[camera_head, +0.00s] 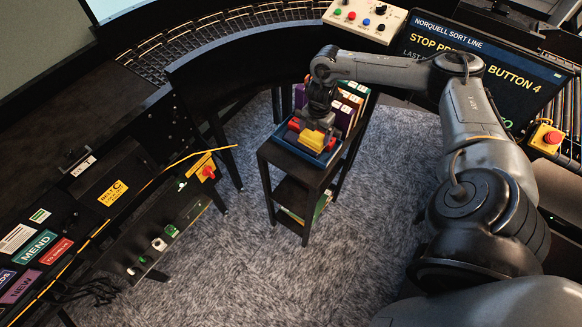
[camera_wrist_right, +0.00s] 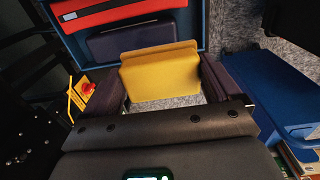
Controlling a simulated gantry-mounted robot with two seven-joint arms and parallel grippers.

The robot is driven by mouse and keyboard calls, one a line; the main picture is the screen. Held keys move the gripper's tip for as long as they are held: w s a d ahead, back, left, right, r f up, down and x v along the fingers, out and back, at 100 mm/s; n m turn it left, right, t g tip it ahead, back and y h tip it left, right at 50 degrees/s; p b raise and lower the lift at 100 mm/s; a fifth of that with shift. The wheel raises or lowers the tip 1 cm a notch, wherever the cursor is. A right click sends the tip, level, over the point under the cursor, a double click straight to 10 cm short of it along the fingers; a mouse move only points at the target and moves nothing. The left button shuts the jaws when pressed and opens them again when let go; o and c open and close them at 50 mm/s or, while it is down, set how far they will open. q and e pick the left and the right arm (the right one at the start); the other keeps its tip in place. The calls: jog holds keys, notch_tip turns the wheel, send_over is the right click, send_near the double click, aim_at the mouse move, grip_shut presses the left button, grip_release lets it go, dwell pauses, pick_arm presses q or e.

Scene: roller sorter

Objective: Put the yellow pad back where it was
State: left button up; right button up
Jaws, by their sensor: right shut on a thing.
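The yellow pad (camera_head: 312,140) is at my right gripper (camera_head: 316,128), above a small black stand. In the right wrist view the yellow pad (camera_wrist_right: 160,75) sits between the two dark fingers of the right gripper (camera_wrist_right: 165,88), which is shut on it. Beyond it is a blue-rimmed tray (camera_wrist_right: 208,25) holding a red pad (camera_wrist_right: 120,12) and a dark pad (camera_wrist_right: 130,40). In the head view the blue tray (camera_head: 281,133) lies on the stand's top, partly hidden by my gripper. Whether the yellow pad touches the tray cannot be told. My left gripper is out of view.
Upright purple and yellow books or folders (camera_head: 348,103) stand behind the tray. The black stand (camera_head: 292,172) has lower shelves. A curved roller conveyor (camera_head: 190,38) runs behind, and a labelled console (camera_head: 100,190) is at left. Grey carpet (camera_head: 240,260) is open in front.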

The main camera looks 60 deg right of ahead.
jog(key=s, duration=0.1)
jog(key=s+d+r, duration=0.1)
jog(key=shift+s+d, duration=0.2)
jog(key=shift+s, duration=0.1)
jog(key=w+a+f, duration=0.4)
jog(key=w, duration=0.1)
jog(key=w+a+f+p, duration=0.1)
jog(key=w+a+f, duration=0.1)
jog(key=w+a, duration=0.1)
jog(key=shift+w+f, duration=0.1)
jog(key=shift+f, duration=0.15)
jog(key=shift+a+f, duration=0.15)
jog(key=shift+f, duration=1.9)
jog(key=shift+f, duration=0.1)
jog(key=o, duration=0.8)
